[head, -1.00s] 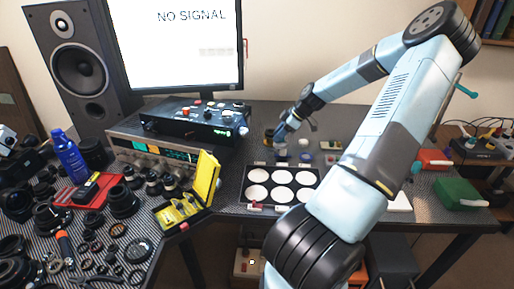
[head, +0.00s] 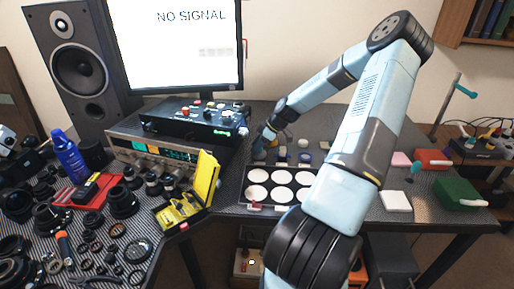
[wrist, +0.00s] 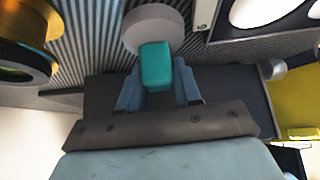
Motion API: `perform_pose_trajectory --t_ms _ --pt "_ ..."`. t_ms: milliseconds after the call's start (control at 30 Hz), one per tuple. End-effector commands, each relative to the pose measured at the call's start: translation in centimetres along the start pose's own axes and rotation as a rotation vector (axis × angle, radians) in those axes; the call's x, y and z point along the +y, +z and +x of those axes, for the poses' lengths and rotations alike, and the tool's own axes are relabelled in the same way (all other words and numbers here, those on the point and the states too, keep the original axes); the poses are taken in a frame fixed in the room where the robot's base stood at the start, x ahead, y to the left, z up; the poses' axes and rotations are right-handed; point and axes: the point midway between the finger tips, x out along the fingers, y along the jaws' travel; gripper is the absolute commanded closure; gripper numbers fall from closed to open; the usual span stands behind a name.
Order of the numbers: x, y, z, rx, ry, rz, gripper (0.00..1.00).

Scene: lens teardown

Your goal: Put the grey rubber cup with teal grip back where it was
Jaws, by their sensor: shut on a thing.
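The grey rubber cup (wrist: 152,28) shows at the top of the wrist view. Its teal grip (wrist: 156,65) sits between the two blue fingers of my gripper (wrist: 157,82), which is shut on it. The cup is held out beyond the fingertips over a dark ribbed surface; I cannot tell whether it touches it. In the head view my gripper (head: 261,139) is at the back of the bench, right of the black control box and behind the left end of the tray of white discs (head: 246,196). The cup is too small to make out there.
Several small parts (head: 305,157) stand behind the tray, right of my gripper. An open yellow case (head: 207,178) is left of the tray. The control box (head: 190,125) sits on a receiver (head: 125,148). A gold and black lens part (wrist: 25,55) is at left in the wrist view.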

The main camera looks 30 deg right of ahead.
Motion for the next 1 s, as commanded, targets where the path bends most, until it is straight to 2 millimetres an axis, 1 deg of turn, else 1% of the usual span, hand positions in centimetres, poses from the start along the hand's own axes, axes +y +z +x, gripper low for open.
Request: perform_pose_trajectory --t_ms 33,100,400,433,500,667,900,1000 --pt "-0.04 0.38 0.63 0.000 -0.001 0.000 1.00" --pt "-0.01 0.39 1.24 0.000 -0.001 -0.001 1.00" --pt "0.02 0.52 1.37 0.000 0.001 0.000 1.00" --pt "0.02 0.52 1.35 0.000 0.001 0.000 0.64" --pt "0.03 0.52 1.34 0.000 0.001 0.000 0.57" --pt "0.03 0.54 1.32 0.000 0.001 0.000 0.42" --pt "0.05 0.54 1.26 -0.001 0.002 0.000 0.41" --pt "0.10 0.56 0.83 -0.001 0.003 0.001 0.41"
